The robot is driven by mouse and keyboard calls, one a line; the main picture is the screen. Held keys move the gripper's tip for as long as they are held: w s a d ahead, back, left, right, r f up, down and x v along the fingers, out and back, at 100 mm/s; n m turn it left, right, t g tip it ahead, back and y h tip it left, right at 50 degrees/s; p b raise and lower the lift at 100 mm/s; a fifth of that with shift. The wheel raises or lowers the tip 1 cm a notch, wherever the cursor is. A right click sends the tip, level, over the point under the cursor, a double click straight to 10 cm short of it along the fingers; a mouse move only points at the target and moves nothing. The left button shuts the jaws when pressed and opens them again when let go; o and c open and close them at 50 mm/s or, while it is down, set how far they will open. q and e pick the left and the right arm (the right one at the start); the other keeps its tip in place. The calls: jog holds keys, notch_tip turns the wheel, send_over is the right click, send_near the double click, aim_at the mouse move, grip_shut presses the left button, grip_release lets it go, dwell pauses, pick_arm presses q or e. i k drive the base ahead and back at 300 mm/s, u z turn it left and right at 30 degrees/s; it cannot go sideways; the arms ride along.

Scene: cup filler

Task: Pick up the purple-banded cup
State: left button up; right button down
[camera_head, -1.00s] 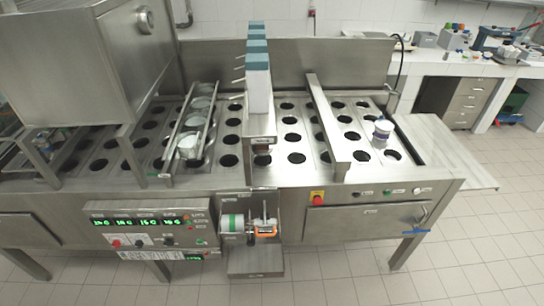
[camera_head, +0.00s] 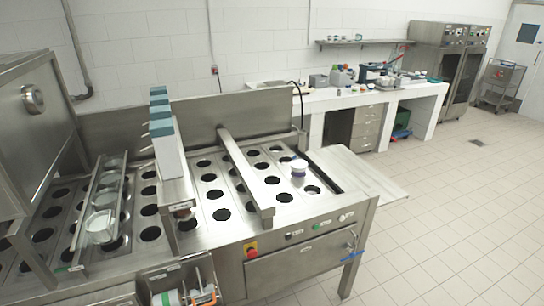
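A white cup with a blue-purple band (camera_head: 299,168) stands upright near the right end of the filling machine's holed steel top (camera_head: 240,213). It is to the right of a raised steel rail (camera_head: 245,172), among the round black holes. I cannot tell whether it sits in a hole or on the plate. Neither of my grippers shows in the head view, so no gripper is seen near the cup.
A steel side shelf (camera_head: 352,172) extends right of the machine. A grey-and-teal dispenser (camera_head: 165,135) stands mid-machine. Stacked pale cups (camera_head: 100,225) lie in a left chute. A white bench (camera_head: 345,98) holds lab items behind.

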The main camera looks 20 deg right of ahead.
aim_at(298, 172)
jog(key=z, duration=2.25)
jog(key=i, duration=2.85)
jog(key=u, duration=2.85)
